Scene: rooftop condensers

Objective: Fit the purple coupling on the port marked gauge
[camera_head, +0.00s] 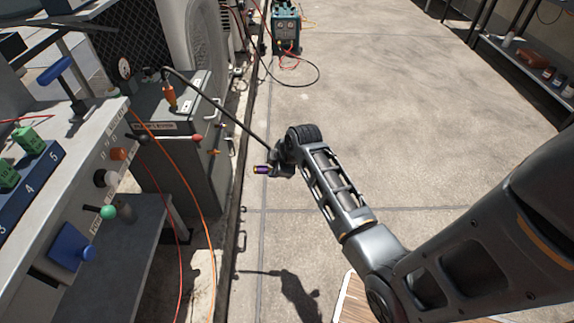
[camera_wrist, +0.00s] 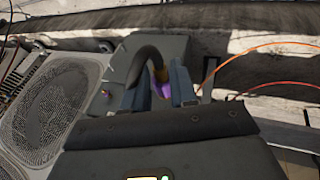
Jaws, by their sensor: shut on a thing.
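The purple coupling (camera_head: 262,169) shows at the tip of my gripper (camera_head: 274,170), held out over the concrete to the right of the grey cabinet. In the wrist view, the purple coupling (camera_wrist: 160,89) sits between the two fingers of my gripper (camera_wrist: 158,92), which is shut on it. A black hose (camera_head: 222,113) runs from the coupling up to the top of the grey cabinet (camera_head: 172,110). Its dark loop partly covers the coupling in the wrist view. Small fittings stick out of the cabinet's side. I cannot read which port is marked gauge.
A bench panel (camera_head: 75,195) with coloured knobs and a blue handle (camera_head: 71,246) stands at left. Orange hoses (camera_head: 190,190) hang between it and the cabinet. A teal machine (camera_head: 286,30) stands at the back, and a shelf (camera_head: 530,65) at right. The middle floor is clear.

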